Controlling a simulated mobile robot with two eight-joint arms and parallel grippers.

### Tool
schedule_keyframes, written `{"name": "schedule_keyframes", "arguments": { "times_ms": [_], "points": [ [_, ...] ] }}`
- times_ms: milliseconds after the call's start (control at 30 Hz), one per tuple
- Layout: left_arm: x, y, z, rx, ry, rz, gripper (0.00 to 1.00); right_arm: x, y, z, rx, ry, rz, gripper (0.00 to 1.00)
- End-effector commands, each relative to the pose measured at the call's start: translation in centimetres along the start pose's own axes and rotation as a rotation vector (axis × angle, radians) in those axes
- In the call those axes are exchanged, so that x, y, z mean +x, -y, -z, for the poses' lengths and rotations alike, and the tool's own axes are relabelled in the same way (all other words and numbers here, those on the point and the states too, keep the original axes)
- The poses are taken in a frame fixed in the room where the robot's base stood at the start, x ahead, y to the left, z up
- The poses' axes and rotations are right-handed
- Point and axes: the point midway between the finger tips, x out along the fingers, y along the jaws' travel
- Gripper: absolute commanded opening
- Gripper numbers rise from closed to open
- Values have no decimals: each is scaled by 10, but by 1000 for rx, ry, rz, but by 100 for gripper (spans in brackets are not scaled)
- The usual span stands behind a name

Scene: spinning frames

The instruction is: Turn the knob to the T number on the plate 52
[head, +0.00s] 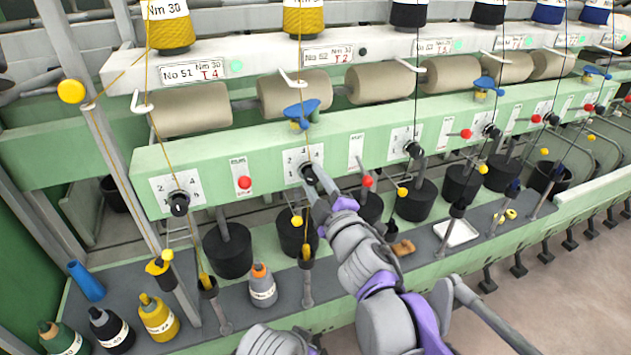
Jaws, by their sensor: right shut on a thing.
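The plate No 52 (328,55) on the white upper rail reads T 2. Below it, on the green rail, is a white dial plate (289,161) with numbers and a dark knob (307,168). My right gripper (316,178) reaches up from below and is shut on this knob, its fingers hiding part of it and of the dial. The knob's pointing direction is too small to tell. My left gripper is not in view.
Plate No 51 (194,72), reading T 4, and its knob (179,204) are to the left. A red button (244,182) and a yellow ball (297,221) are near my right gripper. Bobbins, including an orange-tipped grey one (262,288), stand on the lower shelf.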

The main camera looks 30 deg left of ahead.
Motion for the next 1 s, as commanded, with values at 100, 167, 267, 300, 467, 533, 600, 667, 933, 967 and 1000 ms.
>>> {"name": "schedule_keyframes", "arguments": {
  "times_ms": [100,167,267,300,467,533,600,667,933,967,1000],
  "points": [
    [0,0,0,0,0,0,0,0,0,0,0,0,0,0],
    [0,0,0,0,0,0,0,0,0,0,1,0,0,0],
    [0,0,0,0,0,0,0,0,0,0,1,0,0,47],
    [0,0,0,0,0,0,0,0,0,0,1,0,0,55],
    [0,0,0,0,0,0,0,0,0,0,1,0,0,69],
    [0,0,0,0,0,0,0,0,0,0,1,0,0,69],
    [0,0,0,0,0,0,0,0,0,0,1,0,0,69],
    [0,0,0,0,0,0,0,0,0,0,1,0,0,69],
    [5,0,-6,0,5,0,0,-28,1,-1,1,1,0,69],
    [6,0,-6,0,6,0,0,-34,1,-1,2,2,0,69],
    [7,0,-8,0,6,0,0,-41,1,-1,2,2,0,69]
  ]
}}
